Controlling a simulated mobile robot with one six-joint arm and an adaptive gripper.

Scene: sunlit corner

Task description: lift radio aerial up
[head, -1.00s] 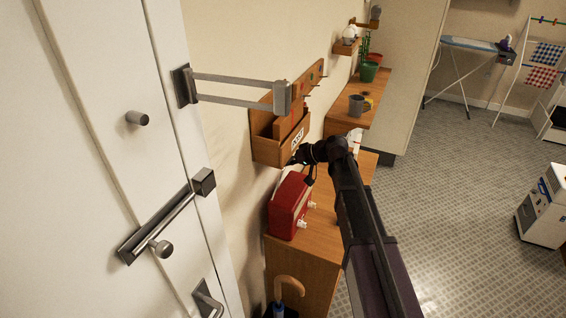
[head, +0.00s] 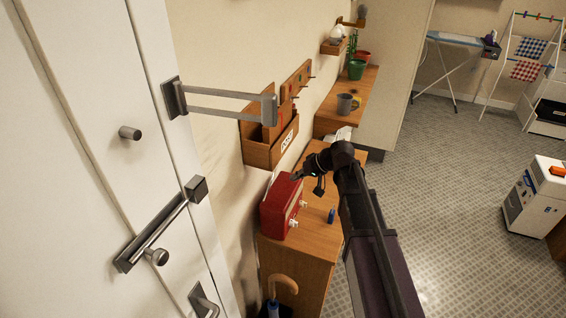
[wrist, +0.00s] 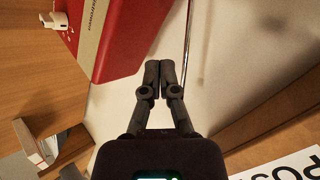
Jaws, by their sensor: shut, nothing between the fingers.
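The red radio (head: 279,207) stands on a wooden cabinet against the wall. In the wrist view the radio (wrist: 132,40) fills the upper left, with a pale front strip and white knobs. In the head view my gripper (head: 295,177) is just above the radio's top.
A wooden letter rack (head: 270,140) hangs on the wall above the radio. A small dark blue item (head: 331,215) lies on the cabinet top (head: 318,237). An umbrella handle (head: 284,283) stands in front.

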